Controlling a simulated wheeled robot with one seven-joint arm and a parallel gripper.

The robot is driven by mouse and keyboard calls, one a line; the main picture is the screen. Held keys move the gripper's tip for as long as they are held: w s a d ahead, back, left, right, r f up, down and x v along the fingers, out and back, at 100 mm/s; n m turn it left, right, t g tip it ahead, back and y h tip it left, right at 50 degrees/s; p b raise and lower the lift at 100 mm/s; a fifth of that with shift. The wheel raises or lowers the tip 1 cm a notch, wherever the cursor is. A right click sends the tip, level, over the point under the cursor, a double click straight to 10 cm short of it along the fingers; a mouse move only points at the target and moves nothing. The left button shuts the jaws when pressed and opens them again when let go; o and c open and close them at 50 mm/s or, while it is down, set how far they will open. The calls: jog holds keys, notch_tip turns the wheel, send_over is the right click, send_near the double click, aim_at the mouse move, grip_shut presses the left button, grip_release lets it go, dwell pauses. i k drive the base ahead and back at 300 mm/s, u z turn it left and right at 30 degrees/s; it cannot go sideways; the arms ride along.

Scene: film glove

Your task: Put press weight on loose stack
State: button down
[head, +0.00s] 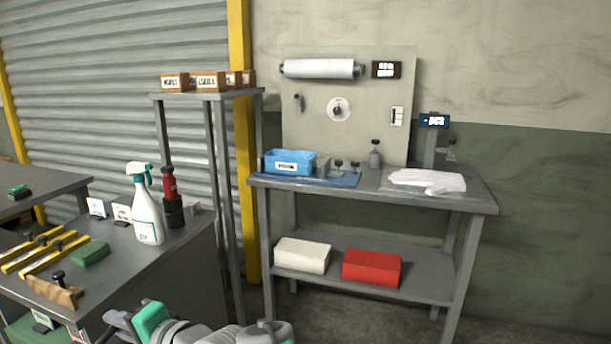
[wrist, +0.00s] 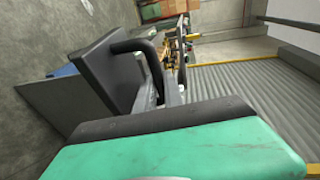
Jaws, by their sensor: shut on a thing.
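The loose stack (head: 428,180) is a flat, uneven pile of white sheets on the right part of the grey workbench (head: 478,199). My gripper (head: 132,318) is low in the head view, in front of the left bench and well away from the stack. In the wrist view its green finger with a dark pad (wrist: 175,130) fills the bottom. My gripper is shut on the press weight, a dark grey slab (wrist: 105,75) with a black bent handle that runs down behind the finger. The slab looks tilted in the picture; the exact grip is partly hidden.
A blue bin (head: 288,162) and small knobbed weights (head: 346,166) stand left of the stack, with a knobbed bottle-like piece (head: 375,155) behind. A post with a display (head: 434,121) rises behind the bench. A spray bottle (head: 147,208) stands on the left bench.

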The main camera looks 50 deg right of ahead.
aim_at(416, 181)
jog(key=u, duration=1.7)
jog(key=k, duration=0.15)
jog(key=z, duration=3.2)
jog(key=i, duration=1)
jog(key=z, duration=0.25)
